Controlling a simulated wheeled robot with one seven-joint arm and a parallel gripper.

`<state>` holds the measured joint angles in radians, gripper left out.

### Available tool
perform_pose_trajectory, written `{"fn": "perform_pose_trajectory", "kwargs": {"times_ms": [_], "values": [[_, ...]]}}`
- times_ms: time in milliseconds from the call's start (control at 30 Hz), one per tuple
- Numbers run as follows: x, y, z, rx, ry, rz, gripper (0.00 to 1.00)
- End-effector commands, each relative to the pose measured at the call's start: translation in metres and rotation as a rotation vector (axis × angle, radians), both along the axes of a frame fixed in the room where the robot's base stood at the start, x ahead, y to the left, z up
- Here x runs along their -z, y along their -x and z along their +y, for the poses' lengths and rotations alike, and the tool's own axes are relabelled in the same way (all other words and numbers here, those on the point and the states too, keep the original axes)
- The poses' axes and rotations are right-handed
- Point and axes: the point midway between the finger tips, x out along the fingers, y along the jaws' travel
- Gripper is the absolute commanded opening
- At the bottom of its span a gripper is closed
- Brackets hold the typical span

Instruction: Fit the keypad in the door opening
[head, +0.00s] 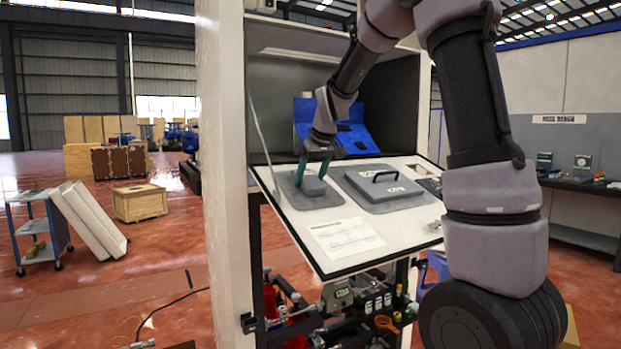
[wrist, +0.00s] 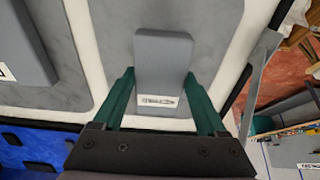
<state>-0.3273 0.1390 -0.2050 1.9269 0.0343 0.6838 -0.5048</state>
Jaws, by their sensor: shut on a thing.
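The keypad, a small grey block with a white label (wrist: 165,60), is between the green fingers of my gripper (wrist: 162,72) in the wrist view. In the head view, my gripper (head: 318,166) reaches down and is shut on the keypad (head: 313,186). The keypad is over a darker grey rounded area (head: 298,203) in the left part of the white sloping door panel (head: 290,226). Whether it touches or sits in that area cannot be told.
Right of the keypad, a larger grey plate with a black handle (head: 387,184) lies on the panel. A blue holder with dark slots (head: 364,138) stands behind. A printed sheet (head: 346,238) is at the panel's front. A white cabinet side (head: 224,170) stands close on the left.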

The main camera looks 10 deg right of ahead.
Motion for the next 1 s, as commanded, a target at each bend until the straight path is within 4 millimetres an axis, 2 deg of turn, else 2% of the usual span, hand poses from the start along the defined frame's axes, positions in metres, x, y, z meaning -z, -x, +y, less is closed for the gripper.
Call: {"fn": "perform_pose_trajectory", "kwargs": {"times_ms": [467, 500, 533, 567, 1000], "values": [[0.0014, -0.0007, 0.0002, 0.0, 0.0, 0.0, 0.08], [0.0014, -0.0007, 0.0002, 0.0, 0.0, 0.0, 0.86], [0.0014, -0.0007, 0.0002, 0.0, 0.0, 0.0, 0.97], [0.0014, -0.0008, 0.0001, 0.0, 0.0, 0.0, 1.0], [0.0023, -0.0004, 0.0001, 0.0, 0.001, 0.002, 1.0]]}}
